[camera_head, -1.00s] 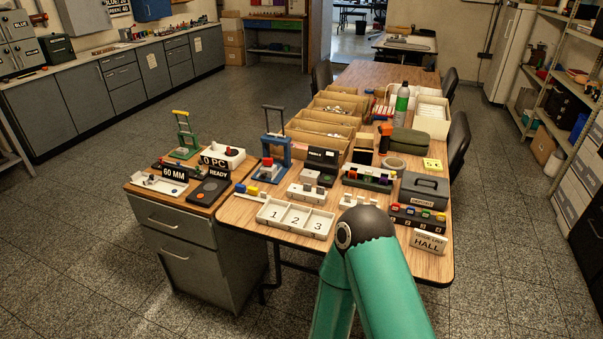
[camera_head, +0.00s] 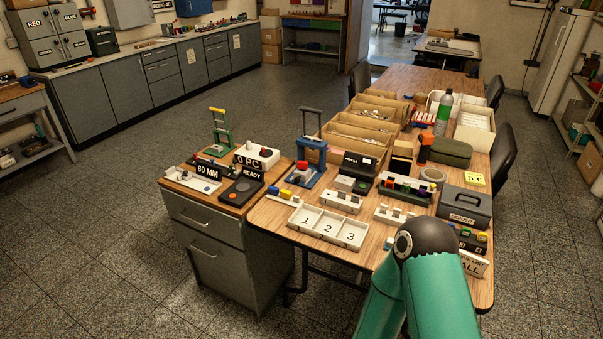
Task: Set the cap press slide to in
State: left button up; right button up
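No part is labelled as a cap press that I can read. A blue upright press (camera_head: 313,152) with a dark handle stands at the left end of the wooden table, small parts at its base. A smaller green press (camera_head: 220,131) with a yellow handle bar stands on the grey cabinet to its left. A slide and its position are too small to tell on either. One of my green arm links (camera_head: 432,290) with a dark joint fills the bottom right and hides part of the table. Neither gripper is in view.
The wooden table (camera_head: 285,216) carries a white tray marked 1, 2, 3 (camera_head: 328,227), cardboard bins (camera_head: 357,133), a dark case (camera_head: 465,204) and a bottle (camera_head: 444,112). The cabinet (camera_head: 224,235) holds signs reading "60 MM" (camera_head: 208,170) and "0 PC". Floor is clear to the left.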

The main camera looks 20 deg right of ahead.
aim_at(299, 175)
jog(key=i, duration=0.85)
jog(key=u, duration=0.05)
